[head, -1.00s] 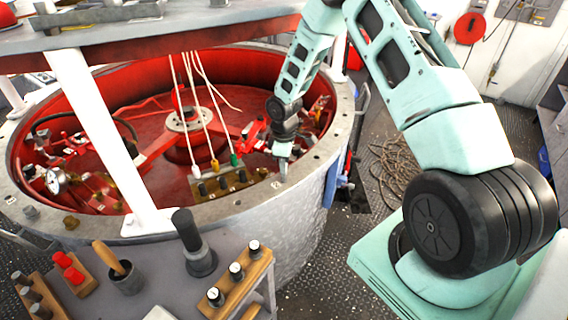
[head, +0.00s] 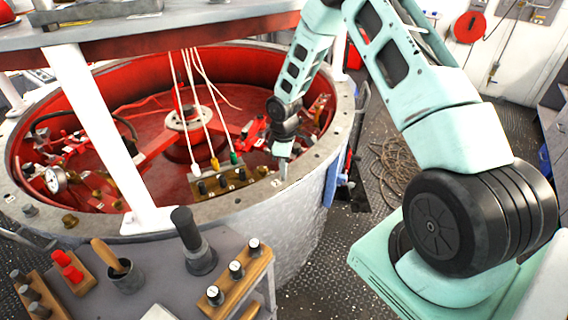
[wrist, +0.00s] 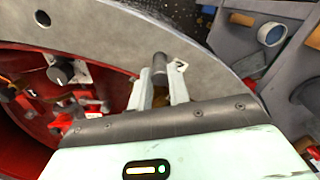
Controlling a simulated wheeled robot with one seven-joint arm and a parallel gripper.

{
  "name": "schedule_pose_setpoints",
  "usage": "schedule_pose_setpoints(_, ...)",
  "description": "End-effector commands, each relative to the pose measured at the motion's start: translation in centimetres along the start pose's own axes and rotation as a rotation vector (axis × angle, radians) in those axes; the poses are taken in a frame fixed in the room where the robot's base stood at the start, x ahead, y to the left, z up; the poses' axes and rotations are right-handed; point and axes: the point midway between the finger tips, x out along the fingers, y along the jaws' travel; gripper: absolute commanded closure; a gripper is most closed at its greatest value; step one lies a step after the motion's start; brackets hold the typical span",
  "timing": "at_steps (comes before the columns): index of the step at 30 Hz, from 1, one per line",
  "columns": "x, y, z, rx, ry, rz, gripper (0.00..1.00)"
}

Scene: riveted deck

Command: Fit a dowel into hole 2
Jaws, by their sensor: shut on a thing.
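My gripper (wrist: 160,95) is shut on a dowel (wrist: 159,63), whose dark grey end shows between the two pale fingers in the wrist view. It is over the flat grey rim of the round tank (wrist: 110,22). A dark mark that looks like a 2 (wrist: 180,65) is on the rim just right of the dowel. Hole 2 itself is hidden by the dowel and fingers, so I cannot tell whether the dowel's end is in it. In the head view my gripper (head: 284,170) points down at the near right part of the rim.
Another open hole (wrist: 42,18) is in the rim. Inside the red tank stands a brass-coloured block with black knobs and cables (head: 222,182).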

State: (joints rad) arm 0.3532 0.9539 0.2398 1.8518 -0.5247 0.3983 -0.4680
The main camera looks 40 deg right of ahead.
Motion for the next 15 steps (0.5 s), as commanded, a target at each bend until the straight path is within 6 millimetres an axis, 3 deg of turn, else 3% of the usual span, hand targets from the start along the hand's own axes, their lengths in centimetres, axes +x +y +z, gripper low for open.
schedule_pose_setpoints(10,0.73,0.01,-0.01,0.0,0.0,0.0,1.0)
schedule_pose_setpoints(11,0.72,0.01,-0.01,0.0,0.0,0.0,0.79)
schedule_pose_setpoints(12,0.66,0.01,-0.01,0.0,0.0,0.0,0.68)
schedule_pose_setpoints(13,0.66,0.01,-0.01,0.0,0.0,0.0,0.59)
schedule_pose_setpoints(15,0.66,0.01,-0.02,0.0,0.0,0.0,0.56)
